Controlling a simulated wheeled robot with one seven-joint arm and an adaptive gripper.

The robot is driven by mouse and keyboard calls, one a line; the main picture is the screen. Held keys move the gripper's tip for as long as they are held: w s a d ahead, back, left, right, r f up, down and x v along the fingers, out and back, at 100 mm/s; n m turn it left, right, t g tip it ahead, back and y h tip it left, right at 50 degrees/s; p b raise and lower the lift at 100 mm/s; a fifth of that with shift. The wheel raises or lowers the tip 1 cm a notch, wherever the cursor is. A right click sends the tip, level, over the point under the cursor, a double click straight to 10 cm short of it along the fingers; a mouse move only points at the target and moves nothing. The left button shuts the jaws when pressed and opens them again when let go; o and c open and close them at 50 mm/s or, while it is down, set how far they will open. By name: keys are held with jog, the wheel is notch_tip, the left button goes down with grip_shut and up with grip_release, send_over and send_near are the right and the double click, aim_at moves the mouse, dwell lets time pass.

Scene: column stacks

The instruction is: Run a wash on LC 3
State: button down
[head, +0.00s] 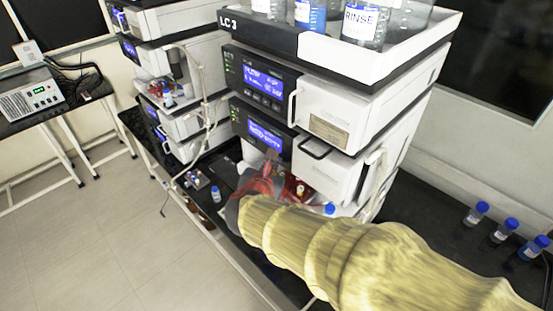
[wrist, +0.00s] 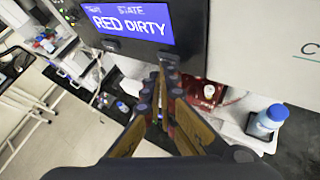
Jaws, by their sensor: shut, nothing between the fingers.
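The LC 3 stack (head: 262,27) stands in the middle of the head view, with its name on the top tray. Its upper module has a lit blue display (head: 264,80) above a row of buttons. A second blue display (head: 265,136) sits on the module below; its text is too small to read. In the wrist view a blue display (wrist: 128,22) reads "STATE" and "RED DIRTY". My gripper (wrist: 166,72) is shut and empty, its tips just below and right of that display. Whether the tips touch the panel cannot be told. In the head view my sleeved arm largely hides the gripper.
A bottle labelled RINSE (head: 361,24) stands among others in the top tray. A blue-capped bottle (wrist: 268,122) stands at the right in the wrist view. Another stack (head: 178,62) is at the left. Several blue-capped bottles (head: 475,214) stand on the bench at right. The floor at left is clear.

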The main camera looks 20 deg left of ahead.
jog(key=shift+w+d, duration=0.1)
jog(key=shift+w, duration=0.1)
jog(key=shift+s, duration=0.15)
dwell(0.4)
jog(key=shift+s+a, duration=0.4)
jog(key=shift+s, duration=0.25)
jog(key=s, duration=0.1)
jog(key=s+a, duration=0.1)
jog(key=s, duration=0.1)
jog(key=s+a, duration=0.1)
jog(key=shift+s+a, duration=0.15)
jog(key=shift+s, duration=0.05)
dwell(0.9)
